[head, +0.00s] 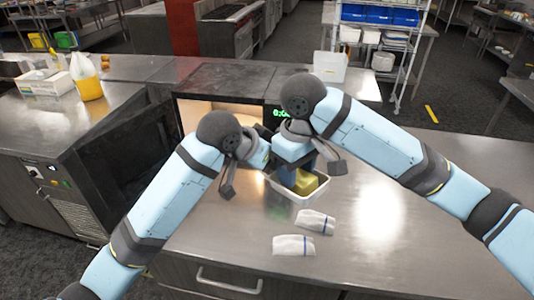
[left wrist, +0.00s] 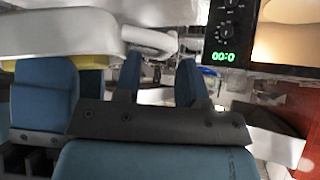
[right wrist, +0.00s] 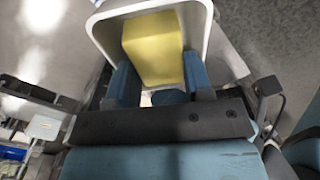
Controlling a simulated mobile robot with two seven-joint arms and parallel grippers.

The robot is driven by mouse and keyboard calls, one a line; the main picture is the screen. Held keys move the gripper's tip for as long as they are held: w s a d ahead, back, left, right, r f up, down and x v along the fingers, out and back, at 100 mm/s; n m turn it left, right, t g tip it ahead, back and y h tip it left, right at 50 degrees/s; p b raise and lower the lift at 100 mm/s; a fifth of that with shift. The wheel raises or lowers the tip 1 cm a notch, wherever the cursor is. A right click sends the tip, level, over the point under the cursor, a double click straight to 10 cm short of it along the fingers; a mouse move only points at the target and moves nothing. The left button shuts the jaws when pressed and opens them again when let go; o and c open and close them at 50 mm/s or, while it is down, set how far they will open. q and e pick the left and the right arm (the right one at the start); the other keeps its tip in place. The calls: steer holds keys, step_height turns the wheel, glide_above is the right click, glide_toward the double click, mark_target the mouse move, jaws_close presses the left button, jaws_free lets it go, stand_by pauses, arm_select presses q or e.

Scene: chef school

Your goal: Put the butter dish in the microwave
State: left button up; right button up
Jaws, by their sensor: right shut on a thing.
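The butter dish is a white tray (head: 283,191) with a yellow butter block (head: 306,183) in it. My right gripper (head: 297,178) is shut on it from above, with its fingers at both sides of the butter inside the rim. The right wrist view shows the tray rim (right wrist: 104,42) and butter (right wrist: 152,48) close up. Whether the tray touches the counter is unclear. The microwave (head: 219,113) is behind the grippers, its lit interior exposed. My left gripper (head: 262,150) is in front of it; the left wrist view shows its fingers (left wrist: 158,82) apart and empty.
Two folded white cloths (head: 315,222) (head: 293,245) lie on the steel counter (head: 390,200) in front of the dish. The counter's right side is clear. A yellow-filled bottle (head: 87,78) stands on the left unit.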

arm_select(q)
steer(key=shift+f, duration=0.15)
arm_select(e)
steer(key=shift+a+r, duration=0.15)
steer(key=shift+r, duration=0.05)
arm_select(q)
jaws_close()
arm_select(e)
steer(key=o, duration=1.2)
steer(key=shift+f, duration=0.1)
steer(key=shift+c, duration=0.2)
